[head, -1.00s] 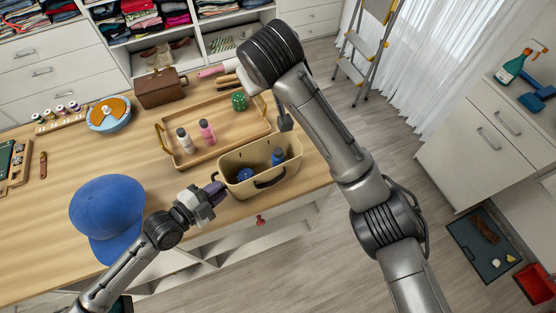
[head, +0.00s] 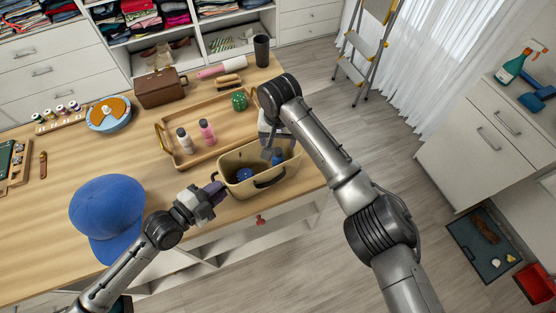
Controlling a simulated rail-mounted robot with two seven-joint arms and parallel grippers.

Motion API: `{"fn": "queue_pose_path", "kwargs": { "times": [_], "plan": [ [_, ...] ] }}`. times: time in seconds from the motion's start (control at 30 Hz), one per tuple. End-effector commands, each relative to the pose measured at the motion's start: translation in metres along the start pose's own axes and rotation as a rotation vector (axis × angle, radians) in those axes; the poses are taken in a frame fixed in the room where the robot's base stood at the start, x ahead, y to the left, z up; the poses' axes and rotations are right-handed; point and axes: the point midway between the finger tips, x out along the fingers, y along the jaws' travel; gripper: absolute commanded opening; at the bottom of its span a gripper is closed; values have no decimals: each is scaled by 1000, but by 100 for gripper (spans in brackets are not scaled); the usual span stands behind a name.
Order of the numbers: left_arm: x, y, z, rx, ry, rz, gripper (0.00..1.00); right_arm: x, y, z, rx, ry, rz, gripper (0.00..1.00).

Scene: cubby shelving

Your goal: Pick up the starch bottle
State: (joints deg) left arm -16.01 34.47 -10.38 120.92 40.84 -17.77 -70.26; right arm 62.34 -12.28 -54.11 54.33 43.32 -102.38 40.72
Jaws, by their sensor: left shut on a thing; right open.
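A small bottle with a blue top (head: 277,158) stands inside the beige bin (head: 240,160) at its right end; no label is readable, so I cannot confirm it is the starch bottle. My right gripper (head: 271,146) is open, pointing down into the bin right beside the bottle; the arm hides part of both. My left gripper (head: 216,191) is shut at the bin's left end, apparently on its rim or handle. A white bottle (head: 186,142) and a pink bottle (head: 207,132) stand in the wooden tray (head: 195,158).
A round blue item (head: 244,174) lies in the bin's left part. A green ball-like item (head: 239,101) is in the tray. A blue cap (head: 107,212) sits on the table's left. A dark cup (head: 261,50) stands at the back. A green spray bottle (head: 512,66) stands on the right cabinet.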

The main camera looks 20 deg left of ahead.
Motion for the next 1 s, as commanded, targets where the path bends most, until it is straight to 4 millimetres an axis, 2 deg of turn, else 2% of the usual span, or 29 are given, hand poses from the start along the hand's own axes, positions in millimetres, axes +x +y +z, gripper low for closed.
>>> {"fn": "queue_pose_path", "kwargs": {
  "times": [0.03, 0.37, 0.7, 1.0],
  "plan": [
    [0, 6, 3, -6, -7, 15, 6, 7, 0, 0, 1, -1, 0, 69],
    [0, 6, 3, -6, -7, 15, 6, 27, 0, -1, 0, 0, 0, 69],
    [0, 6, 3, -6, -7, 14, 6, 67, 1, -3, -1, 0, 0, 69],
    [0, 6, 3, -6, -6, 14, 6, 72, 1, -4, -2, 2, -1, 69]
  ]
}}
